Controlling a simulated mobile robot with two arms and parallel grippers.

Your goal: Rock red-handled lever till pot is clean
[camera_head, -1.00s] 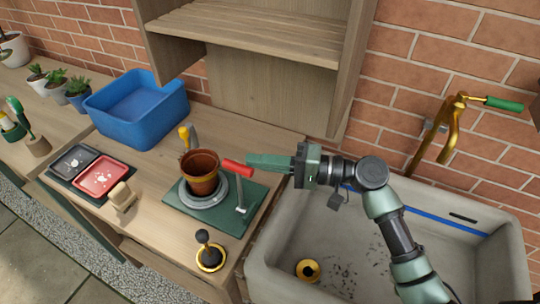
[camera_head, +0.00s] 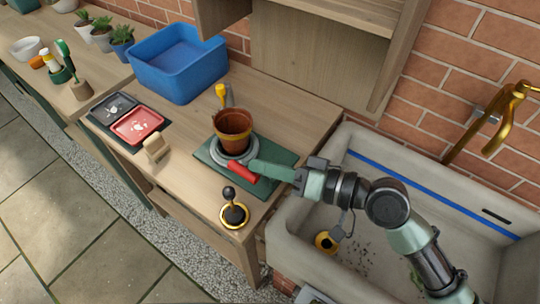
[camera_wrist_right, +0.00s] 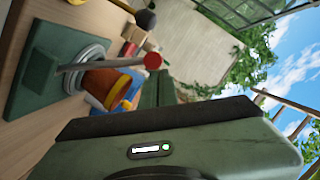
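A terracotta pot (camera_head: 233,128) stands upright on a grey ring (camera_head: 221,156) on a green base plate (camera_head: 284,152); its inside is dark and I cannot tell how clean it is. The lever's red handle (camera_head: 242,171) is low beside the pot's front right. In the right wrist view the lever's rod ends in the red handle (camera_wrist_right: 152,61), just by the fingertips. My right gripper (camera_head: 256,167) reaches in from the right, its fingers together against or right beside the handle, not visibly around it. My left gripper is out of view.
A black-knobbed stick on a yellow ring (camera_head: 233,215) stands near the counter's front edge. A blue bin (camera_head: 180,75), a red tray (camera_head: 137,126) and a wooden block (camera_head: 157,150) are to the left. A stone sink (camera_head: 290,222) lies right, under a brass tap (camera_head: 490,120).

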